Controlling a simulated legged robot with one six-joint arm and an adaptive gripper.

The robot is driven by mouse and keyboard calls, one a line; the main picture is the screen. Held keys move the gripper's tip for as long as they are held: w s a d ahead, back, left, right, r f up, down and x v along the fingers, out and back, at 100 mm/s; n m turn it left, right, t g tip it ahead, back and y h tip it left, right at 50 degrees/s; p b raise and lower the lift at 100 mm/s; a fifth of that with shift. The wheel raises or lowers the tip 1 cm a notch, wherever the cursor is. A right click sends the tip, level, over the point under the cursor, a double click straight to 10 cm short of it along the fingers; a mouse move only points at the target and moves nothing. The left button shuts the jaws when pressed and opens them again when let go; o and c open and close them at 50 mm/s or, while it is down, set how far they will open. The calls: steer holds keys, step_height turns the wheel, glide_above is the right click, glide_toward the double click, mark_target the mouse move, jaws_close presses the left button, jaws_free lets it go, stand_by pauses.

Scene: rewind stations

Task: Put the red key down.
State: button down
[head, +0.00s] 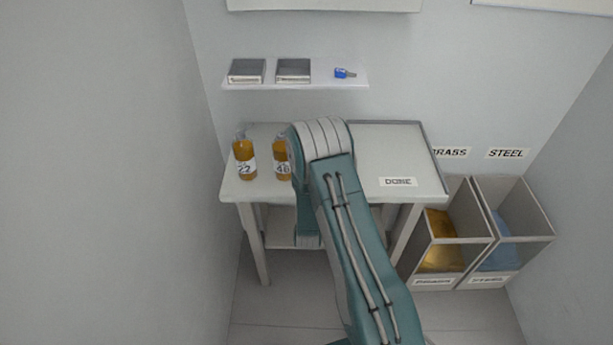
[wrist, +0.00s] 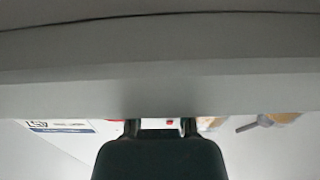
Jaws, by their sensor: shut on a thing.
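My gripper (wrist: 160,125) shows in the wrist view at the bottom middle, with its two dark fingers a little apart. A small bit of red, the red key (wrist: 170,121), shows between the fingers, and the gripper is shut on it. Most of the key is hidden by a broad grey surface across the upper view. In the head view my own arm hides the gripper and the key. The table (head: 385,150) has a DONE label (head: 398,182) at its front right, and that right part is bare.
Two amber bottles (head: 244,158) stand on the table's left part. A wall shelf (head: 300,86) holds two grey boxes (head: 247,71) and a blue key (head: 345,73). Open bins (head: 462,235) marked BRASS and STEEL stand at right on the floor.

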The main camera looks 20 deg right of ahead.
steer(key=shift+s, duration=0.1)
steer(key=c, duration=0.6)
jaws_free()
steer(key=shift+a, duration=0.35)
steer(key=shift+d, duration=0.2)
